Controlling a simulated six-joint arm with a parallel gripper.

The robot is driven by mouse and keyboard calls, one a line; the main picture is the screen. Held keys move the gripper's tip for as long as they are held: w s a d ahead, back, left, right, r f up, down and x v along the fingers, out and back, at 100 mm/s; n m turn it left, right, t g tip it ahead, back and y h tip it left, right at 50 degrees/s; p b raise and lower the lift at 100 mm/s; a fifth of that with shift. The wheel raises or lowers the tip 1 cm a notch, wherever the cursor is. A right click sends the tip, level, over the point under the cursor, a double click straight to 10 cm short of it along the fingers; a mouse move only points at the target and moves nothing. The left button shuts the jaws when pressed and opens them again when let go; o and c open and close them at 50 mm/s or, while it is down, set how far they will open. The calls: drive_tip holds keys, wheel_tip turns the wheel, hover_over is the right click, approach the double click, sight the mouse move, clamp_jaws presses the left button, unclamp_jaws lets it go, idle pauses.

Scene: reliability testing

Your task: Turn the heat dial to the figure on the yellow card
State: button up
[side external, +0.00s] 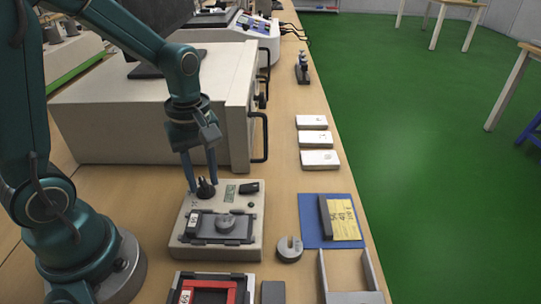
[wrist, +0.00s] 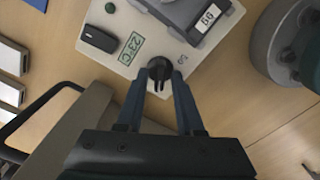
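The heat dial (side external: 206,188) is a black knob on the grey test unit (side external: 250,235); it also shows in the wrist view (wrist: 159,70). A green display (wrist: 131,48) on the unit reads 23°C. My gripper (side external: 201,184) points down at the dial. Its two fingers are apart, one on each side of the knob, with gaps visible in the wrist view (wrist: 159,84). I cannot tell how far down the fingers reach around it. The yellow card (side external: 343,219) lies on a blue board (side external: 311,224) at the right; its writing is too small to read.
A large beige box with handles (side external: 150,110) stands behind. White boxes (side external: 320,159) line the right edge.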

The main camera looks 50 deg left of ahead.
sight(203, 181)
clamp_jaws()
drive_tip(key=n, duration=1.2)
unclamp_jaws()
idle(0.4)
drive_tip(key=shift+r, duration=2.25)
